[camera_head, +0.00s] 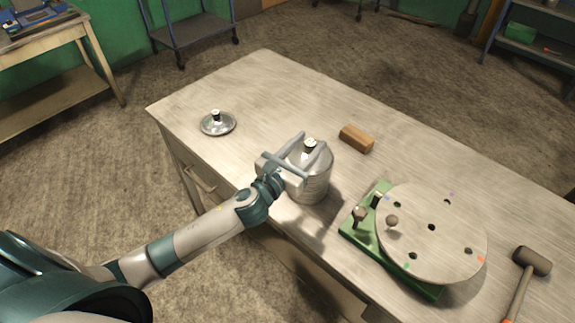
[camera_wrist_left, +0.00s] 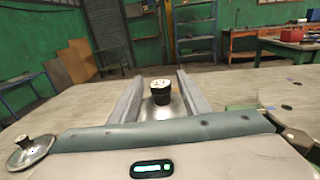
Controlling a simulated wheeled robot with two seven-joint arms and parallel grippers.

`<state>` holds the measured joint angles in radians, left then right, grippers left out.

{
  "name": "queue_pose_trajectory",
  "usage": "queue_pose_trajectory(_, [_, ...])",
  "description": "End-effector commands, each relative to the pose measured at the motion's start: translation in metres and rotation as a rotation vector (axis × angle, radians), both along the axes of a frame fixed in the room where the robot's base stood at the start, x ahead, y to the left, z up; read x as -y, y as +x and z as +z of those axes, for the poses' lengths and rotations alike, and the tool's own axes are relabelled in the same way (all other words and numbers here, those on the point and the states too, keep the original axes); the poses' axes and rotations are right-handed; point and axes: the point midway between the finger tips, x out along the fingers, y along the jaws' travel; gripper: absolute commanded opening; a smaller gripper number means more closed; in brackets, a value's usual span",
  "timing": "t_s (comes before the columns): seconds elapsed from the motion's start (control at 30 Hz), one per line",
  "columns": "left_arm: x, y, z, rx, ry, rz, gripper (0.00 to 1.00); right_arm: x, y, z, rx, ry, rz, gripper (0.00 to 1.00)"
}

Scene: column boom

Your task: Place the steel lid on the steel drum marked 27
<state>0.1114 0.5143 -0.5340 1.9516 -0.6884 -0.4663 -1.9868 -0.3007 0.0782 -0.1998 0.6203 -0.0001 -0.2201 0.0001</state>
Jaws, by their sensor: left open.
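A steel drum (camera_head: 314,188) stands upright on the table, partly covered by my left gripper. A steel lid with a dark, pale-topped knob (camera_head: 310,143) appears to sit on its top; the knob also shows in the left wrist view (camera_wrist_left: 160,92). My left gripper (camera_head: 313,140) is open, with one finger on each side of this knob and a gap beside it. A second steel lid (camera_head: 218,123) lies flat on the table to the left, also in the left wrist view (camera_wrist_left: 30,153). No number 27 is readable. My right gripper is not in view.
On the table (camera_head: 265,80), a wooden block (camera_head: 356,138) lies behind the drum. A round plate with holes (camera_head: 440,235) on a green base (camera_head: 362,236) stands to the right, beside a mallet (camera_head: 530,262). The far left tabletop is clear around the second lid.

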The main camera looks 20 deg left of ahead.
Motion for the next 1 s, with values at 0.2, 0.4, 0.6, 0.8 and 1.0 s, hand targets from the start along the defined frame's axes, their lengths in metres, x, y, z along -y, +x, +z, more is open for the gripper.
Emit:
queue_pose_trajectory(0.2, [-0.008, -0.039, -0.005, -0.001, -0.001, -0.002, 0.43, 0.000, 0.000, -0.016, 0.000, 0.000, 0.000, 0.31])
queue_pose_trajectory(0.4, [-0.016, -0.075, -0.003, 0.000, 0.000, -0.002, 0.43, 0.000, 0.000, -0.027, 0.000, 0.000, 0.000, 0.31])
queue_pose_trajectory(0.6, [-0.021, -0.097, -0.002, 0.000, -0.002, -0.001, 0.43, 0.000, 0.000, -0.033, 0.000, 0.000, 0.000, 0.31])
queue_pose_trajectory(0.8, [-0.023, -0.104, 0.000, 0.001, -0.002, 0.000, 0.43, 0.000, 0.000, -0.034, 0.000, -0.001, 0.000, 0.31])
queue_pose_trajectory(1.0, [-0.023, -0.103, 0.000, 0.001, -0.002, 0.000, 0.43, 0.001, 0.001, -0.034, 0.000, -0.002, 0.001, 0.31])
